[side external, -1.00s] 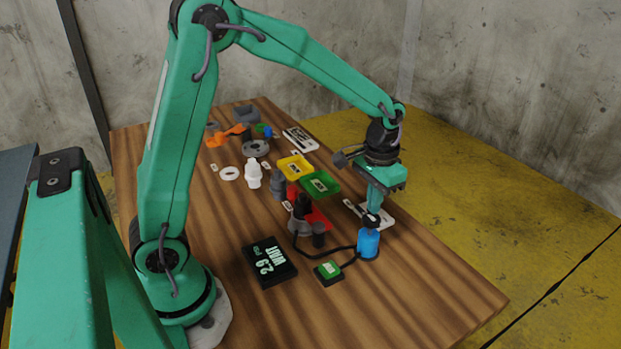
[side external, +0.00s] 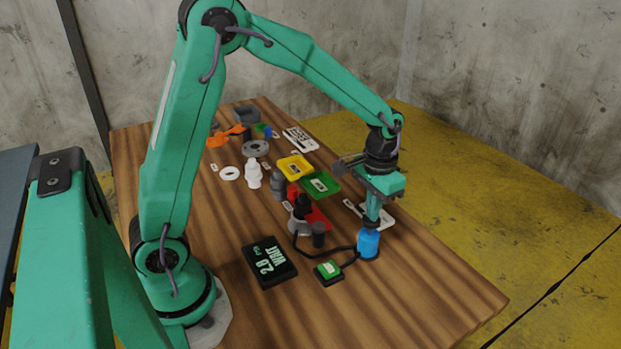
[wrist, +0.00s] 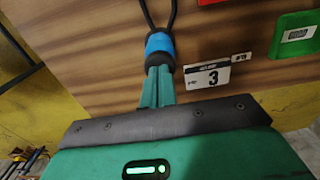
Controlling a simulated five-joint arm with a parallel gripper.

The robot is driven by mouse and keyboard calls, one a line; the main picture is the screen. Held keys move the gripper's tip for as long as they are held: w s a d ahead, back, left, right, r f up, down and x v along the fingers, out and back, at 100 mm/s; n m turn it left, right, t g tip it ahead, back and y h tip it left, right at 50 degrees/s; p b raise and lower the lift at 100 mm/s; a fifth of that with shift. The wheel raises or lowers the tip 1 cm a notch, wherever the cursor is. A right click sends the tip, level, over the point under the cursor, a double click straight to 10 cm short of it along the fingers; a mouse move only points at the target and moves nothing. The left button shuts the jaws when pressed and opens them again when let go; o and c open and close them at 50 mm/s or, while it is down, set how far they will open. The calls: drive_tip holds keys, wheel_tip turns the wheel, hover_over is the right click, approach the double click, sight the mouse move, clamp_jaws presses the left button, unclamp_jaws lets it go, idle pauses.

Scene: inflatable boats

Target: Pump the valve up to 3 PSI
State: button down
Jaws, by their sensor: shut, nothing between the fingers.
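The blue hand pump (side external: 368,246) stands on the wooden table, with a dark hose running from it; it also shows in the wrist view (wrist: 159,43). My gripper (side external: 371,222) is shut and empty, pointing down directly over the pump's dark top. Its fingertips (wrist: 158,72) appear to touch that top, though the exact contact is partly hidden. The black display (side external: 270,261) reads 2.8 PSI and WAIT. The green button box (side external: 328,271) sits in front of the pump. I cannot tell the valve surely among the dark parts by the hoses.
A white card with a 3 (wrist: 208,77) lies beside the pump. Yellow (side external: 295,167), green (side external: 320,185) and red (side external: 317,216) trays stand behind. The table's front right is clear.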

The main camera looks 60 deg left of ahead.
drive_tip(key=shift+f, duration=1.1)
drive_tip(key=shift+r, duration=2.05)
drive_tip(key=shift+r, duration=0.1)
